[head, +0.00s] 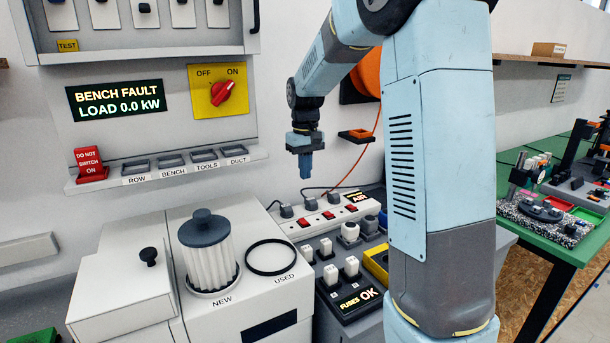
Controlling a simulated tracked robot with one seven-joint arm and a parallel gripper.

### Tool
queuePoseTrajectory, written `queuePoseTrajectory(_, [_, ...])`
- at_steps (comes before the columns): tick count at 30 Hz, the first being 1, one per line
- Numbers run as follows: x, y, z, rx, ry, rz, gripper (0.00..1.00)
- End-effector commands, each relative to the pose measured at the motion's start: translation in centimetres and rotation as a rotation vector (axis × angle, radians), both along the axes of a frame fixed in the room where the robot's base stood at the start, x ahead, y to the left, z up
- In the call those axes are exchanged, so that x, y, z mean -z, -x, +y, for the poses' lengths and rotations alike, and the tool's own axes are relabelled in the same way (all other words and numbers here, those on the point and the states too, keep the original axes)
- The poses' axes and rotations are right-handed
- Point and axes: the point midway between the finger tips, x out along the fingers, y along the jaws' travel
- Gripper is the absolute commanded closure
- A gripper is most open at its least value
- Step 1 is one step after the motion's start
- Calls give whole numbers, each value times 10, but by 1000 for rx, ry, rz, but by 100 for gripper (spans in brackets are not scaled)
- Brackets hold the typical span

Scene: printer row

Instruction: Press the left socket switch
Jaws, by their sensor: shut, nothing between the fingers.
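A white socket strip (318,231) lies behind the fuse tray, angled up to the right. It carries several red switches; the left socket switch (305,223) is at the strip's left part. Further right are the middle switch (328,215) and the right switch (351,209). Dark plugs sit along the strip's back edge. My gripper (306,174) points down with its fingers shut and empty. In the picture it is above the left part of the strip, apart from it. The exact gap in depth cannot be told.
Left of the strip, a grey-white cabinet bears a pleated filter (208,252) and a black ring (271,257). A fuse tray (345,304) reading "FUSES OK" stands in front. The wall panel display (116,94) reads "BENCH FAULT LOAD 0.0 kW". A red knob (221,93) points to ON.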

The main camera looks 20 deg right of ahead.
Motion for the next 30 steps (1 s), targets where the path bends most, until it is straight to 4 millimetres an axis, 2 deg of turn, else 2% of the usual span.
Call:
queuePoseTrajectory(7, [-1, 1, 0, 1, 0, -2, 100])
queuePoseTrajectory(11, [-10, 11, 0, 7, 1, -20, 100])
queuePoseTrajectory(14, [-24, 29, 1, 17, 3, -48, 100])
queuePoseTrajectory(21, [-60, 91, 3, 53, 4, -145, 100])
queuePoseTrajectory(30, [-86, 173, 4, 101, -3, -264, 100])
